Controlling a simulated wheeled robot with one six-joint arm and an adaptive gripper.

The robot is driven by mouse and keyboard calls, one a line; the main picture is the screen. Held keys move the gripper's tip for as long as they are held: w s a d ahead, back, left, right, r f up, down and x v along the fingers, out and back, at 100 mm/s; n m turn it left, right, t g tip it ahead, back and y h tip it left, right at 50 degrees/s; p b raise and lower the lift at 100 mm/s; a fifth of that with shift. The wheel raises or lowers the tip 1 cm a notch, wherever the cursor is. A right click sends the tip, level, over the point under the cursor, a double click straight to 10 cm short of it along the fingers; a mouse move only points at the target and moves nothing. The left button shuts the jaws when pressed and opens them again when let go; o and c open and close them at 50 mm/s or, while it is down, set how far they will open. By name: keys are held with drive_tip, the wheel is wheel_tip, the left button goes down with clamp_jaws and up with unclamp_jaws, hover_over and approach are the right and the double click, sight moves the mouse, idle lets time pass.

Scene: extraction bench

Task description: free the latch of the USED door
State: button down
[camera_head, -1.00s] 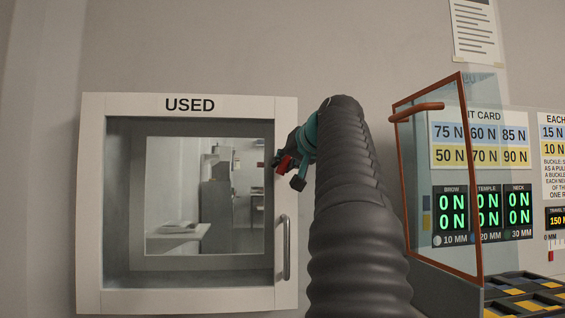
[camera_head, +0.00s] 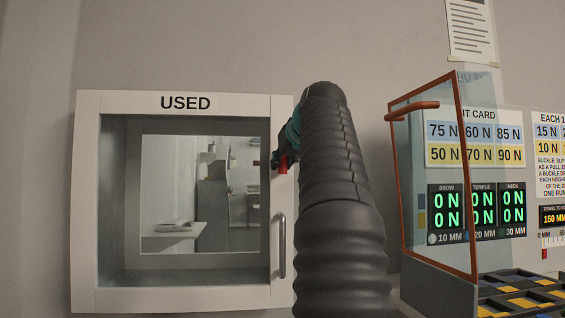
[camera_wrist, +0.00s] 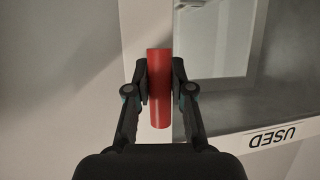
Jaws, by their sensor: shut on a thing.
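The USED door (camera_head: 185,297) is a white-framed glass door on the left of the head view, closed, with a vertical bar handle (camera_head: 282,246) on its right side. A red bar, which looks like its latch (camera_head: 283,162), sits at the upper right edge of the frame. In the wrist view, where the USED label (camera_wrist: 274,137) is upside down, the red bar (camera_wrist: 159,110) stands upright in the picture over the white frame. My gripper (camera_wrist: 159,80) is shut on it, a finger on each side. In the head view my arm mostly hides my gripper (camera_head: 284,152).
An orange-framed clear door (camera_head: 430,190) stands open right of my arm, with an orange handle (camera_head: 411,110). Behind it are a card board and green displays (camera_head: 478,210). A tray of dark, yellow and blue pieces (camera_head: 520,293) is at lower right.

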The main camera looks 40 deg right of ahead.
drive_tip(key=c, duration=1)
unclamp_jaws()
drive_tip(key=v, duration=1.2)
